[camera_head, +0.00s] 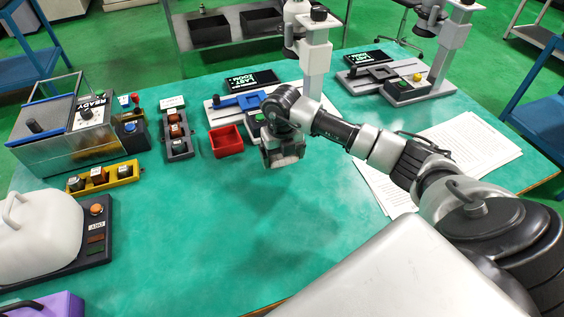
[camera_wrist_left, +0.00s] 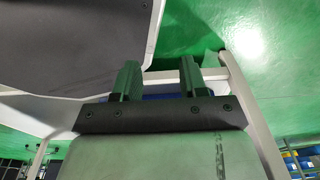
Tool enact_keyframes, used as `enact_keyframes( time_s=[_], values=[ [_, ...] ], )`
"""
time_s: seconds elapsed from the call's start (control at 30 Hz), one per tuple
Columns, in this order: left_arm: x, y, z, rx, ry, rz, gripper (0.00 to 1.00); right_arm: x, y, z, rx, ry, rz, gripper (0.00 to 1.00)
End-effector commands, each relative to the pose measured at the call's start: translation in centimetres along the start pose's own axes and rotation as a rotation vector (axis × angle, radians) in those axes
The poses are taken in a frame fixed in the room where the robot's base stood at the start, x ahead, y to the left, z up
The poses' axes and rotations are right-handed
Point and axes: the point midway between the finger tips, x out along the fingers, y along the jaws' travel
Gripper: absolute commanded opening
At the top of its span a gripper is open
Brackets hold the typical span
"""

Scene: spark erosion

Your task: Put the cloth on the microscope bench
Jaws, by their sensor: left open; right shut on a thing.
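The microscope bench (camera_head: 190,245) has a green top and fills the middle of the head view. My right gripper (camera_head: 284,158) is above the bench, just right of the red tray, pointing down. It is shut on a small grey piece that seems to be the cloth; the fingers hide most of it and its outline is unclear. No other cloth shows. My left gripper (camera_wrist_left: 160,78) shows in the left wrist view, open with nothing between its fingers; it is outside the head view.
Two microscope stands (camera_head: 317,65) (camera_head: 450,50) are at the back. Papers (camera_head: 450,160) lie at right. The bench's front middle is clear.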

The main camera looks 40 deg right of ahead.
Motion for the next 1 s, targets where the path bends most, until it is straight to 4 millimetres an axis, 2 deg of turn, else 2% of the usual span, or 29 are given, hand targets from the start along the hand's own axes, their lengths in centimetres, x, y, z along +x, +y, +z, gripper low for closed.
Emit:
enact_keyframes(
  time_s=[0.23, 0.57, 0.6, 0.67, 0.87, 1.0],
  values=[
    [-0.5, 0.1, 0.5, 0.0, -0.009, 0.001, 0.43, 3.4, 0.1, -0.1, 0.001, 0.004, -0.001, 0.67],
    [-0.2, 0.2, 1.1, 0.0, -0.019, 0.003, 0.43, 3.9, 0.0, 0.0, 0.0, 0.001, -0.001, 0.67],
    [-0.2, 0.2, 1.1, 0.0, -0.019, 0.003, 0.43, 3.9, 0.0, 0.0, 0.0, 0.001, -0.001, 0.91],
    [-0.3, 0.2, 1.1, 0.0, -0.019, 0.003, 0.43, 3.8, 0.1, 0.0, 0.0, 0.001, -0.001, 1.0],
    [-0.3, 0.2, 1.1, 0.0, -0.019, 0.003, 0.43, 3.8, 0.1, 0.0, 0.0, 0.001, -0.001, 1.0],
    [-0.4, 0.2, 1.1, 0.0, -0.019, 0.003, 0.43, 3.1, 0.0, 0.0, -0.001, 0.0, -0.001, 1.0]
  ],
)
